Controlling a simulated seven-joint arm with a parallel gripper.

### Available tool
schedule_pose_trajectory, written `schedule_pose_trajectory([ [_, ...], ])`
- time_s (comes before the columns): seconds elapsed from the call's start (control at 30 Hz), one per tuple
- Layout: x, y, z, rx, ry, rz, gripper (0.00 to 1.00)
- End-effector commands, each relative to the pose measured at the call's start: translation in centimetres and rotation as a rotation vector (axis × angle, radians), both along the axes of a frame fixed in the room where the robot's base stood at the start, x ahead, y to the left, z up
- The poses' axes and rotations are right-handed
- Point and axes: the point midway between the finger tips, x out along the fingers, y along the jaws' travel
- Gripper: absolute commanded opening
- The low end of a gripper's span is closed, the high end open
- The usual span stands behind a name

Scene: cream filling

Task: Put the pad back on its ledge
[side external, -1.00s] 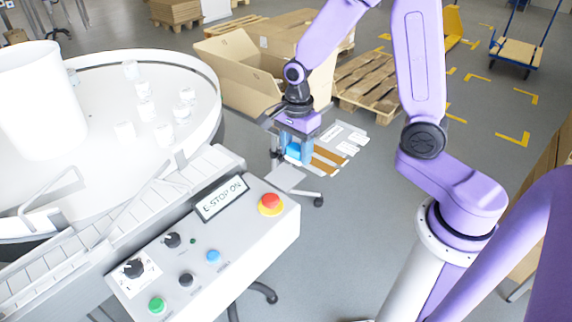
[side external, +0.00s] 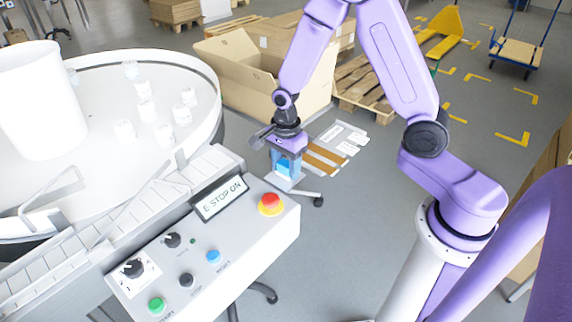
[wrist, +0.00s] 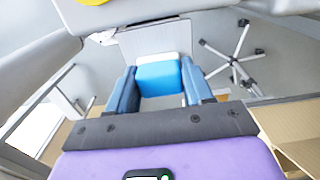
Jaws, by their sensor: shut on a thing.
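The pad (wrist: 159,78) is a blue block with a white far edge, held between the blue fingers of my gripper (wrist: 160,92) in the wrist view. In the side view my gripper (side external: 284,170) points down with the blue pad low between its fingers. The ledge (wrist: 152,38) is a flat grey plate just beyond the pad in the wrist view; in the side view it shows partly behind the gripper (side external: 287,183), at the end of the machine. I cannot tell whether the pad touches the ledge.
The control box (side external: 225,245) with the red stop button (side external: 271,203) and the E-STOP ON sign (side external: 221,197) stands close to the left of the gripper. A white turntable (side external: 100,90) with several jars is farther left. An open carton (side external: 240,75) and a pallet (side external: 365,85) lie behind.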

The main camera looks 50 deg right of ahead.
Motion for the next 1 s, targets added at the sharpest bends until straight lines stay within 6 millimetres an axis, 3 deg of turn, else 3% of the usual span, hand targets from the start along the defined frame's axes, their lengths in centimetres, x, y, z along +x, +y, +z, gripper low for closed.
schedule_pose_trajectory([
  [0.23,0.0,0.0,-0.4,0.000,0.001,0.000,0.26],
  [0.27,0.0,0.0,-0.4,0.000,0.000,0.000,0.60],
  [0.3,0.0,0.0,-0.3,0.000,0.000,0.000,0.74],
  [0.33,0.0,0.0,-0.3,0.000,0.000,0.000,0.76],
  [0.73,0.0,0.0,0.3,0.000,-0.002,0.000,0.76],
  [1.0,0.1,0.1,3.9,0.002,-0.007,0.001,0.76],
])
